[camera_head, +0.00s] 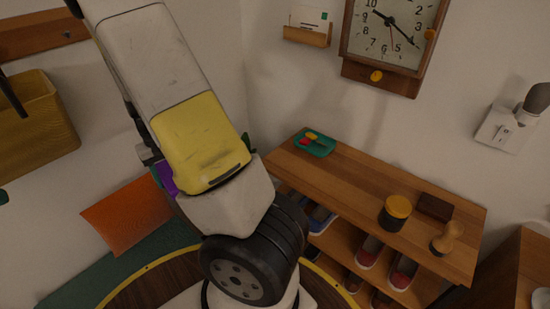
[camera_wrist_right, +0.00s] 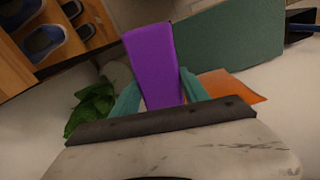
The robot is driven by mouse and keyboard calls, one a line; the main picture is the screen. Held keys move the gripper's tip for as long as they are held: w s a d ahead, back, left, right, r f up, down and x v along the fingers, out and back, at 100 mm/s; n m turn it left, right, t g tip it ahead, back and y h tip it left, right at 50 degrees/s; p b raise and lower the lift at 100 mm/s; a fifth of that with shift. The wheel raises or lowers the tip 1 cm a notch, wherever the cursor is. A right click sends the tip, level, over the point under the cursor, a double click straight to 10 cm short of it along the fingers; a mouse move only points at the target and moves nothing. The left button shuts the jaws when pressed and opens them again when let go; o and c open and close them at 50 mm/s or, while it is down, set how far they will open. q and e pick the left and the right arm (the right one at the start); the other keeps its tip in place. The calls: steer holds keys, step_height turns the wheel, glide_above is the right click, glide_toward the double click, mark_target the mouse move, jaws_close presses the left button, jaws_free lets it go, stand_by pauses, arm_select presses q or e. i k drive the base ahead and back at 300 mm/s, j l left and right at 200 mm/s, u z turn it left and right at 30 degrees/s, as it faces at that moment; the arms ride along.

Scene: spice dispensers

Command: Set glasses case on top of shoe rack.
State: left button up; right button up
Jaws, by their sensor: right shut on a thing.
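A purple block-shaped object, which looks like the glasses case (camera_wrist_right: 154,62), is between the teal fingers of my right gripper (camera_wrist_right: 160,92) in the right wrist view. The gripper is shut on it. In the head view only a purple sliver of the case (camera_head: 165,178) shows beside my arm, which hides most of the gripper. The wooden shoe rack (camera_head: 350,185) stands at the right in the head view, with shoes on its lower shelves. The case is apart from the rack, to its left in the picture. My left gripper cannot be made out.
On the rack top are a green tray (camera_head: 313,145) with small items, a yellow-lidded jar (camera_head: 396,211), a dark box (camera_head: 434,207) and a wooden-handled item (camera_head: 447,237). The top's middle is clear. An orange cushion (camera_head: 128,214) lies at left. A clock (camera_head: 392,35) hangs above.

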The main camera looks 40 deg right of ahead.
mark_target(359, 196)
steer(key=k+l+z, duration=0.1)
steer(key=k+z, duration=0.3)
steer(key=k+l+z, duration=0.15)
steer(key=z, duration=0.25)
steer(key=k+l, duration=0.2)
steer(key=k+l+z, duration=0.1)
steer(key=l, duration=0.3)
steer(key=k+l, duration=0.25)
steer(key=i, duration=0.5)
steer(key=l+z, duration=0.05)
